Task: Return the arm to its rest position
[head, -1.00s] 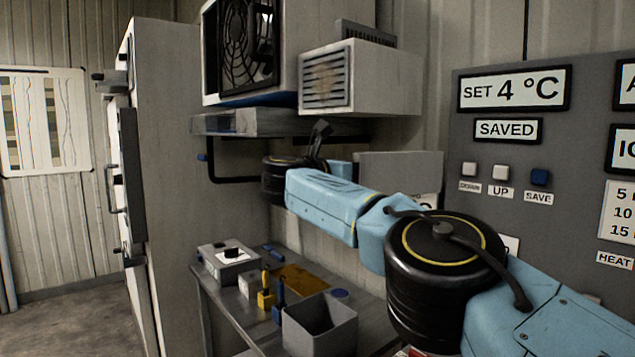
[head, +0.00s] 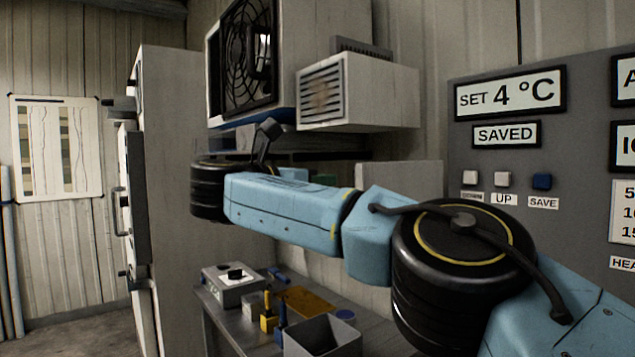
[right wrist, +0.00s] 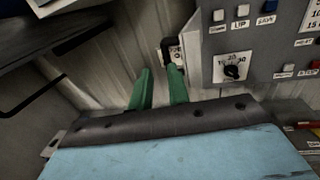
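My right arm (head: 285,210) reaches across the head view from the lower right, with its far end in front of the shelf below the fan unit. In the right wrist view my right gripper (right wrist: 159,86) shows two green fingers standing apart with nothing between them. Its fingers point toward the ribbed wall, left of the control panel's dial (right wrist: 234,70). In the head view the fingers are not clearly seen behind the arm. My left gripper is in neither current view.
A control panel (head: 580,123) reading "SET 4 °C" and "SAVED" is at right. A fan unit (head: 285,60) and vented box (head: 385,95) hang above the arm. Below it, a bench holds a grey open bin (head: 322,338), small tools and a grey box (head: 233,284). A tall cabinet (head: 165,190) stands left.

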